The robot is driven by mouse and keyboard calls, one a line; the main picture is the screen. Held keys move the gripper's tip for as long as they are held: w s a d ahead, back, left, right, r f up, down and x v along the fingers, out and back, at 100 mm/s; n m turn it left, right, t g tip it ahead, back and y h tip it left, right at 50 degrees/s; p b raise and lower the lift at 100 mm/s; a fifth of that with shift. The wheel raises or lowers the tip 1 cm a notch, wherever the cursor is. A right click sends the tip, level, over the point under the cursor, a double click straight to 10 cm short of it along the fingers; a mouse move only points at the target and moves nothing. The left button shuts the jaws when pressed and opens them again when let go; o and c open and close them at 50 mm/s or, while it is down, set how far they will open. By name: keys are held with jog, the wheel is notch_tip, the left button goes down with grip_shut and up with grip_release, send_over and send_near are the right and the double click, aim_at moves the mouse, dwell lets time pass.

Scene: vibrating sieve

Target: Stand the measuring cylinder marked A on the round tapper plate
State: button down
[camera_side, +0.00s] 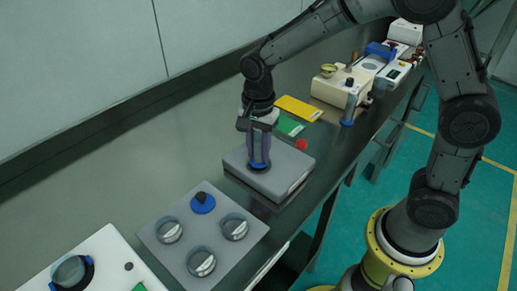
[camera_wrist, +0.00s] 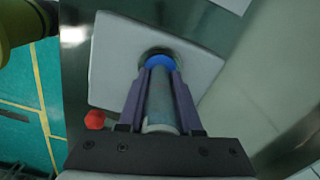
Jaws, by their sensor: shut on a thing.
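My gripper (camera_side: 259,156) is shut on a clear measuring cylinder (camera_wrist: 160,103) with a blue foot. I see no readable mark on it. The cylinder is about upright, its blue foot (camera_side: 259,165) low over the top of a grey box. In the wrist view the purple fingers (camera_wrist: 158,92) lie on both sides of the cylinder. The round tapper plate (camera_wrist: 146,56) shows as a dark rim around the blue foot, on the grey box (camera_wrist: 108,55). The foot looks within the rim; I cannot tell whether it touches the plate.
A red knob (camera_side: 301,144) sits at the box's edge. A grey panel with knobs (camera_side: 190,240) lies in front. Green (camera_side: 290,125) and yellow (camera_side: 299,107) cards lie behind. Another blue-footed cylinder (camera_side: 348,112) stands by a cream device (camera_side: 330,90) farther back.

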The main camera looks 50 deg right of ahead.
jog(key=c, duration=0.6)
grip_release()
jog(key=shift+f, duration=0.15)
